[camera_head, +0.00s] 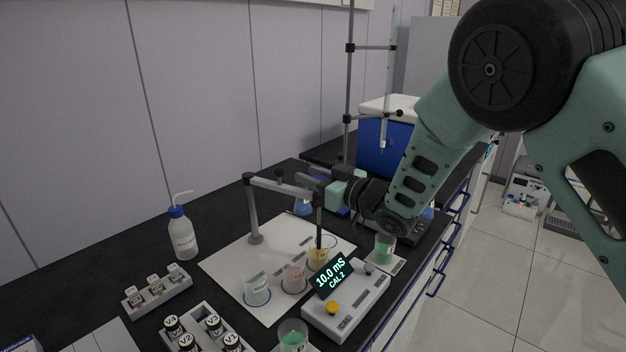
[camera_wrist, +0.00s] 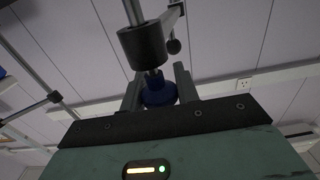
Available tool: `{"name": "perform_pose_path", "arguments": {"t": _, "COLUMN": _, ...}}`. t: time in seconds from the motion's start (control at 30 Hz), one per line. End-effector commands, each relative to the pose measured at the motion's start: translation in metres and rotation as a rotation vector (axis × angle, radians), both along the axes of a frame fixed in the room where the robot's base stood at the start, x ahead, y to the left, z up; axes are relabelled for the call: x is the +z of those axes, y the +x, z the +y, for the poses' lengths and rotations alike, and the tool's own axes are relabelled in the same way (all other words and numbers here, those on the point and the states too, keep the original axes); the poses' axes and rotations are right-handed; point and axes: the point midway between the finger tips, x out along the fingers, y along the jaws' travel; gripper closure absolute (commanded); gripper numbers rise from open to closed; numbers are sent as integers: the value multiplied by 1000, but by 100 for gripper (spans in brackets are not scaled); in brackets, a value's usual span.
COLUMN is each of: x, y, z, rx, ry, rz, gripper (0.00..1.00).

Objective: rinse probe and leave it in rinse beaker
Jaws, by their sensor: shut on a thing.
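My gripper (camera_head: 328,184) is shut at the top of the probe, beside the end of the holder arm (camera_head: 283,187). In the wrist view the fingers (camera_wrist: 159,88) close around a blue round part, with a black cylinder (camera_wrist: 142,46) beyond it. The dark probe (camera_head: 319,228) hangs upright, its lower end at or inside the yellow beaker (camera_head: 318,259); the exact depth is unclear. A pink beaker (camera_head: 294,280) and a pale, nearly clear beaker (camera_head: 257,290) stand left of it on the white mat (camera_head: 225,263). Their labels are unreadable.
The meter (camera_head: 345,308) reads 10.0 mS, CAL 2. Green beakers stand right (camera_head: 385,249) and in front (camera_head: 292,338). A wash bottle (camera_head: 182,236) and vial racks (camera_head: 158,291) are left. A tall stand (camera_head: 349,90) and blue box (camera_head: 373,145) are behind.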

Motion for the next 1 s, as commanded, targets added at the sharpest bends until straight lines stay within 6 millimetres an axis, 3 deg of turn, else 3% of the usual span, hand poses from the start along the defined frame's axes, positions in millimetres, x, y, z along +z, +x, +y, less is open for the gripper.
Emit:
{"name": "perform_pose_path", "arguments": {"t": 0.03, "x": 20, "y": 1, "z": -1, "rx": -3, "ry": 7, "rz": -6, "gripper": 100}}
{"name": "perform_pose_path", "arguments": {"t": 0.23, "x": 63, "y": 1, "z": -1, "rx": -2, "ry": 6, "rz": -7, "gripper": 100}}
{"name": "perform_pose_path", "arguments": {"t": 0.4, "x": 74, "y": 1, "z": 0, "rx": -1, "ry": 4, "rz": -5, "gripper": 100}}
{"name": "perform_pose_path", "arguments": {"t": 0.67, "x": 77, "y": 1, "z": 0, "rx": 0, "ry": 7, "rz": -10, "gripper": 100}}
{"name": "perform_pose_path", "arguments": {"t": 0.7, "x": 77, "y": 1, "z": 0, "rx": -1, "ry": 7, "rz": -11, "gripper": 61}}
{"name": "perform_pose_path", "arguments": {"t": 0.77, "x": 77, "y": 1, "z": 0, "rx": -1, "ry": 6, "rz": -10, "gripper": 47}}
{"name": "perform_pose_path", "arguments": {"t": 1.0, "x": 74, "y": 1, "z": 0, "rx": 0, "ry": 4, "rz": -6, "gripper": 47}}
